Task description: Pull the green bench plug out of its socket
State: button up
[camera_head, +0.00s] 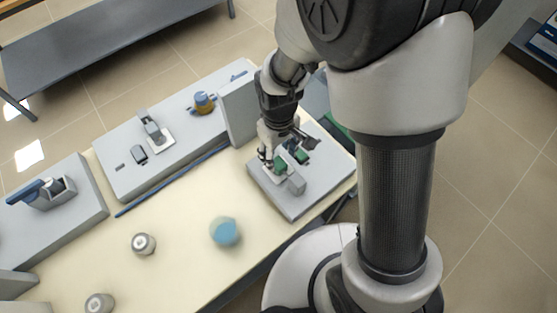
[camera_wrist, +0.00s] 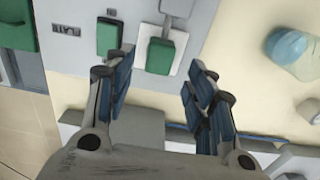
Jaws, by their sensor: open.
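Two green blocks stand on the grey board (camera_head: 320,185) at the right end of the table. One green block (camera_wrist: 160,56) sits on a white plate (camera_wrist: 177,64), which looks like the plug on its socket; it also shows in the head view (camera_head: 281,163). The other green block (camera_wrist: 108,38) is to its left in the wrist view. My gripper (camera_wrist: 152,82) is open and empty, its fingertips apart near the plated block's lower end, one on each side in the picture. In the head view my gripper (camera_head: 284,150) is over the board and partly hides the blocks.
A light grey block (camera_head: 296,184) stands on the board near the green blocks. A tall grey panel (camera_head: 238,108) rises close to my gripper's left.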

aim_at(279, 163)
notch_tip(279, 163, down, 6)
jog(key=shift+b, duration=0.85)
jog(key=shift+c, duration=0.2)
grip_shut()
jog(key=shift+r, duration=0.1)
